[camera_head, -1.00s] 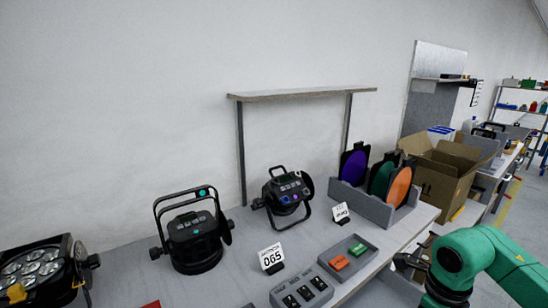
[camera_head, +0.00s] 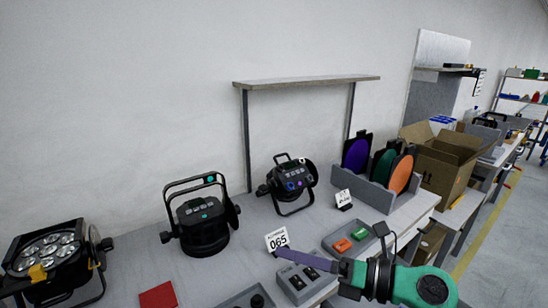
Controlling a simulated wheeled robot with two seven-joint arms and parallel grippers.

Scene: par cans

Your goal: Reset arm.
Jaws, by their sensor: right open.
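My right gripper (camera_head: 290,256) reaches in from the lower right, pointing left over the front of the table (camera_head: 130,265). A long purplish strip runs out from its green and black wrist; I cannot tell if it is a finger seen edge-on. The gripper is open, with no object clearly held. It passes in front of a grey switch box (camera_head: 296,283) and just below the card marked 065 (camera_head: 277,240). Whether it touches them cannot be told. My left gripper is out of view.
Three par cans stand along the table: left (camera_head: 52,250), middle (camera_head: 200,222) and right (camera_head: 290,184). A grey tray (camera_head: 330,243) holds orange and green blocks. A gel rack (camera_head: 375,196) and an open cardboard box (camera_head: 440,172) stand right. A red square (camera_head: 158,295) lies in front.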

